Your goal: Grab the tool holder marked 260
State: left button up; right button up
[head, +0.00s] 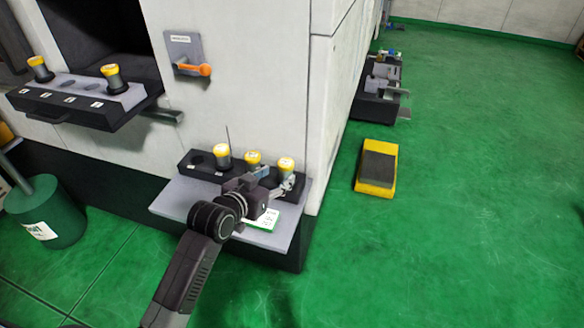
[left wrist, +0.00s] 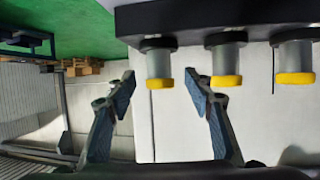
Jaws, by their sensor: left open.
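Three tool holders with grey bodies and yellow tops stand in a dark rack (head: 192,168) on the low shelf: a left one (head: 222,156), a middle one (head: 252,158) and a right one (head: 286,164). Their markings are too small to read, so I cannot tell which is 260. My left gripper (head: 275,179) is open and empty, in front of the right holder. In the left wrist view the picture is upside down; that holder (left wrist: 159,66) lines up between the spread fingers (left wrist: 160,76), with no clear contact. My right gripper is out of view.
A second rack (head: 75,100) with two yellow-topped holders (head: 112,76) sits higher at left. A grey shelf (head: 170,200) with a white-green card (head: 264,218) lies under the lower rack. A green bin (head: 45,210) and yellow pedal (head: 376,168) stand on the floor.

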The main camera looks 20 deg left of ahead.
aim_at(282, 172)
pick_arm(q)
jog(key=shift+w+d+f, duration=0.15)
jog(key=shift+w+d, duration=0.05)
jog(key=shift+w, duration=0.25)
jog(key=shift+w+f, duration=0.15)
jog(key=shift+w, duration=0.2)
jog(key=p+x, duration=0.1)
jog(key=x, duration=0.3)
jog(key=shift+w+f, duration=0.1)
jog(key=shift+w, duration=0.1)
jog(key=c, duration=1.2)
jog(key=shift+w, duration=0.1)
grip_shut()
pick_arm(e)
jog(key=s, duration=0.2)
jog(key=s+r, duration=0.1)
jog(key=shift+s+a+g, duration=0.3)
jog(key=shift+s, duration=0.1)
